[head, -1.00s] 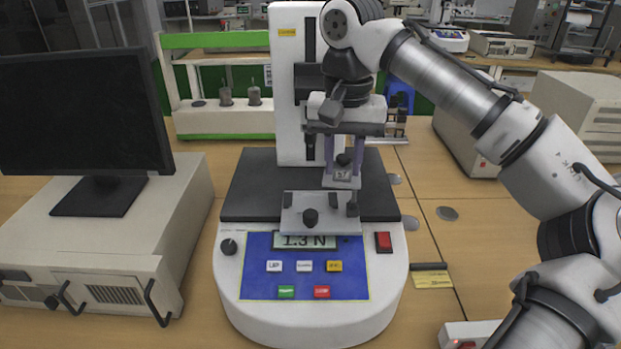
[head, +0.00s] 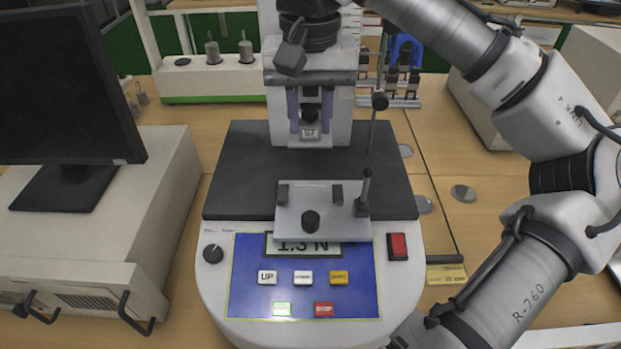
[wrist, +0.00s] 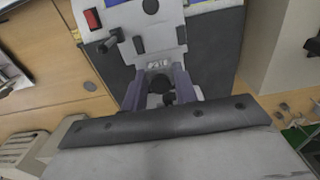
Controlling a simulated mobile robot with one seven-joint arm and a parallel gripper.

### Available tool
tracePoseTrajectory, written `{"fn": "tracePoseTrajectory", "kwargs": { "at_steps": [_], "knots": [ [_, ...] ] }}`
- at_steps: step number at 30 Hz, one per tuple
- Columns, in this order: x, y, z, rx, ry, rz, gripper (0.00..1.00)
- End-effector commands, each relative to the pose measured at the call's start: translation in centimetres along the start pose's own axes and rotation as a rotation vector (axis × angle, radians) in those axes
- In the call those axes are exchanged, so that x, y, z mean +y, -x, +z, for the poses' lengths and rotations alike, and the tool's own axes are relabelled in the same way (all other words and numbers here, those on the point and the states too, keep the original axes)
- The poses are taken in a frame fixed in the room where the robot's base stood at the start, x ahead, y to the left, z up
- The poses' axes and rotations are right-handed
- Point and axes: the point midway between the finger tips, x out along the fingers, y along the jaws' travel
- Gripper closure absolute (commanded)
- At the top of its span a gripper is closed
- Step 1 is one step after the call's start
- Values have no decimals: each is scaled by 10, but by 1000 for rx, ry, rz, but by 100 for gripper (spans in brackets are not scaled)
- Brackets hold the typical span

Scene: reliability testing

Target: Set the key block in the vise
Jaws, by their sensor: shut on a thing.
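My gripper (head: 310,128) has two purple fingers pointing down, shut on the key block (head: 310,135), a small grey block with a dark knob on top and a marking on its front. The block also shows between the fingers in the wrist view (wrist: 158,83). The vise (head: 318,215) is a light metal plate with two small dark jaws, a black front knob and an upright lever at its right. It sits on the front of the test stand. In the head view the block appears above and behind the vise, apart from it, roughly in line with the space between the jaws.
The white test stand (head: 215,285) has a black platform (head: 245,170), a display reading 1.3 N and several buttons. A thin upright rod with a black knob (head: 380,101) stands right of the gripper. A monitor (head: 70,90) is at left.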

Motion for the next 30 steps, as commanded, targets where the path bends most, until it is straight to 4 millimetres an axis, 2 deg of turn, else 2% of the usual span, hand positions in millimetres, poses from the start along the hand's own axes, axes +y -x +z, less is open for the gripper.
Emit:
{"fn": "tracePoseTrajectory", "kwargs": {
  "at_steps": [3, 9, 14, 22, 30],
  "knots": [
    [2, -31, 1, -2, -2, 3, 97],
    [1, -72, 1, 0, -2, 2, 97],
    [1, -86, 0, 1, -4, 2, 97],
    [1, -122, 0, 0, -3, 2, 97],
    [1, -128, 0, 2, -3, 1, 97]
  ]
}}
